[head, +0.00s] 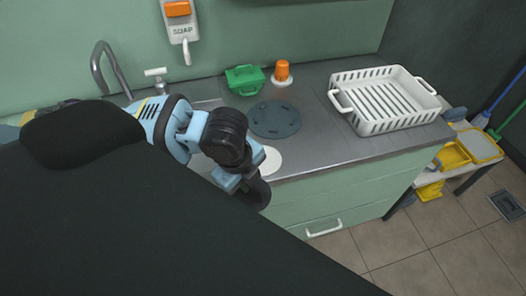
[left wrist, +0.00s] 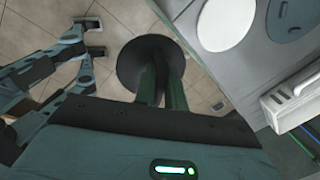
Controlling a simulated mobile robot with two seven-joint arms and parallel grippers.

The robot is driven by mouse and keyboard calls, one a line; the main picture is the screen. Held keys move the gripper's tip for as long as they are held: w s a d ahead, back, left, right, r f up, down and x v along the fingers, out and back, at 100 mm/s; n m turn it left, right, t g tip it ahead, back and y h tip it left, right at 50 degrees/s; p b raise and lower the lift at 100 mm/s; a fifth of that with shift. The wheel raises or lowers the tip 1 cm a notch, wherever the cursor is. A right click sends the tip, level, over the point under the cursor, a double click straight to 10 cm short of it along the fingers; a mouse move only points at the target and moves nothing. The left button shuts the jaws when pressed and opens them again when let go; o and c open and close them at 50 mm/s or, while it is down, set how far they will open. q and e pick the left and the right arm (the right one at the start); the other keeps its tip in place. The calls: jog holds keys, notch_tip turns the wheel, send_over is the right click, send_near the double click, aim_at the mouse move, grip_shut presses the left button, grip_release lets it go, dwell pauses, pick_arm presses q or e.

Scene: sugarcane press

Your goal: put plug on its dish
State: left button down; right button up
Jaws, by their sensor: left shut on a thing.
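My left gripper (left wrist: 161,104) is shut on the plug (left wrist: 130,62), a dark round disc with a stem held between the fingers. In the left wrist view the disc shows beyond the fingertips, over the floor. In the head view the plug (head: 258,194) shows as a dark disc at the end of my left gripper, in front of the counter edge. A flat white round dish (head: 269,161) lies at the counter's front edge, partly hidden by my left arm. It also shows bare in the left wrist view (left wrist: 226,22).
A dark blue-grey round plate (head: 274,119) lies behind the white dish. A green box (head: 245,80) and an orange item (head: 282,71) on a white base stand at the back. A white slatted basket (head: 384,98) stands right. A tap (head: 108,68) is at left.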

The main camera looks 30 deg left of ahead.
pick_arm(q)
jog(key=a+m, duration=0.1)
jog(key=m, duration=0.1)
jog(key=a+m, duration=0.1)
jog(key=m, duration=0.1)
jog(key=s+m+h, duration=0.1)
jog(key=m, duration=0.1)
jog(key=shift+a+f+m+g, duration=0.3)
jog(key=shift+a+f, duration=0.05)
jog(key=shift+a, duration=0.05)
jog(key=shift+w, duration=0.1)
send_near(273, 162)
jog(key=a, duration=0.1)
jog(key=w+a+f, duration=0.1)
jog(key=shift+a, duration=0.35)
jog(key=shift+w+f, duration=0.1)
jog(key=shift+f, duration=1.6)
jog(key=shift+f, duration=0.15)
jog(key=c, duration=1.5)
grip_release()
jog(key=shift+o, duration=0.2)
